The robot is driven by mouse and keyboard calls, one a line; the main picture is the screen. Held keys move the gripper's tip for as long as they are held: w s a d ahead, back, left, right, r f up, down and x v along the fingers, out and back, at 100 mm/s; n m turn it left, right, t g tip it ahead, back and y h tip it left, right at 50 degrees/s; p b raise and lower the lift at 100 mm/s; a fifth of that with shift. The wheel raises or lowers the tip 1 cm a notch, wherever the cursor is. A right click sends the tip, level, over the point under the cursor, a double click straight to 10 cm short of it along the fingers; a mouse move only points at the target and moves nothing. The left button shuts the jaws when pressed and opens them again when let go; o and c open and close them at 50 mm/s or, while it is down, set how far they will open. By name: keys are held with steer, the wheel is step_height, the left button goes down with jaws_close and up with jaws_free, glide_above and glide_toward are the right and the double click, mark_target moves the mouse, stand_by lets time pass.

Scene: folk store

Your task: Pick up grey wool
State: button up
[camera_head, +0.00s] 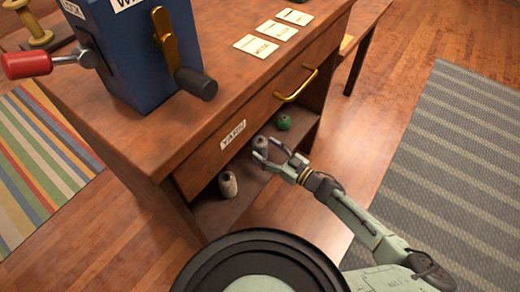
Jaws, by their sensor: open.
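A small grey wool spool (260,144) is at the shelf opening under the drawer labelled YARN. My gripper (268,154) reaches in from the right, with its open fingers at the grey wool, one on either side as far as I can see. Part of the wool is hidden behind the fingers. I cannot tell whether the fingers touch it.
On the same shelf (215,213), a pale beige spool (228,184) stands to the left and a green ball (284,122) lies to the right. The drawer (262,112) with a brass handle (297,86) overhangs the shelf. A blue machine (137,50) stands on the tabletop.

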mark_target(260, 145)
steer(key=x, duration=0.3)
steer(key=shift+w+a, duration=0.1)
steer(key=shift+w, duration=0.1)
steer(key=shift+c, duration=0.2)
steer(key=c, duration=1)
